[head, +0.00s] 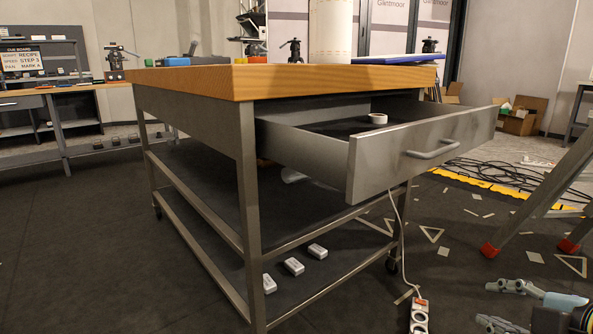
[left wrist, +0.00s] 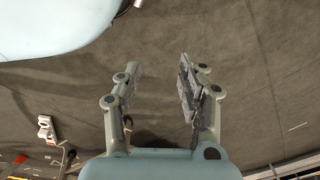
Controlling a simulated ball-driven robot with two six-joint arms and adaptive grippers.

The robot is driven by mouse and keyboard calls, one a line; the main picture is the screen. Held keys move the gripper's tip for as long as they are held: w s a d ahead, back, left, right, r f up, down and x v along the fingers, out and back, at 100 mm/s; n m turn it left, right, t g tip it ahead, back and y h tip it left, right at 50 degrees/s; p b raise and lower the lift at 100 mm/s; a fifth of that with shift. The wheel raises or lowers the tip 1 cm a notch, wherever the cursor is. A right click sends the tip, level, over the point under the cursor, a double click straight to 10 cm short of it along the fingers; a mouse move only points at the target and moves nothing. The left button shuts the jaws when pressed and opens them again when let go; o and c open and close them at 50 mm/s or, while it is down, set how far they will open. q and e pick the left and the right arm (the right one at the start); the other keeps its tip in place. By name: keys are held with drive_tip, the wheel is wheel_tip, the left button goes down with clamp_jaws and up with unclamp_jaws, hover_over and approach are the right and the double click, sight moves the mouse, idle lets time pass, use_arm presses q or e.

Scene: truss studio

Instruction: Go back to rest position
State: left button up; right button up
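My right gripper (head: 497,306) is at the lower right of the head view, over the dark floor. Its two fingers are spread apart with nothing between them. My left gripper (left wrist: 158,78) shows in the left wrist view, with its fingers apart and only bare floor seen between them. It does not show in the head view. A wood-topped workbench (head: 195,82) stands ahead, with its metal drawer (head: 375,165) pulled out. A white ring-shaped thing (head: 378,119) sits in the open drawer. Both grippers are apart from the bench and drawer.
A ladder (head: 548,190) with red feet stands on the right. A power strip (head: 419,316) with a white cable lies on the floor below the drawer. Several white blocks (head: 293,266) are on the bench's low shelf. Black cables (head: 500,170) lie behind. The floor at left is clear.

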drive_tip(key=s+a+f+m+g+h, duration=0.25)
drive_tip(key=s+f+m+g, duration=0.7)
drive_tip(key=s+f, duration=1.15)
use_arm(q)
drive_tip(key=s+a+f+p, duration=0.1)
drive_tip(key=s+f+p, duration=0.1)
drive_tip(key=s+p, duration=0.7)
drive_tip(key=s+a+f+p, duration=0.1)
drive_tip(key=s+f+p, duration=0.2)
drive_tip(key=s+p, duration=0.5)
drive_tip(key=shift+s+f+p, duration=0.35)
drive_tip(key=shift+s, duration=0.05)
use_arm(e)
drive_tip(key=s+d+f+m, duration=0.1)
drive_tip(key=s+f+m, duration=0.1)
drive_tip(key=s, duration=1)
drive_tip(key=s+d+f+m+g, duration=0.1)
drive_tip(key=s+f+m, duration=0.2)
drive_tip(key=s, duration=1)
drive_tip(key=shift+d+f+m, duration=0.15)
drive_tip(key=shift+f+m, duration=0.15)
drive_tip(key=shift+m, duration=0.35)
use_arm(q)
drive_tip(key=shift+a, duration=0.1)
use_arm(e)
drive_tip(key=shift+g+h, duration=0.25)
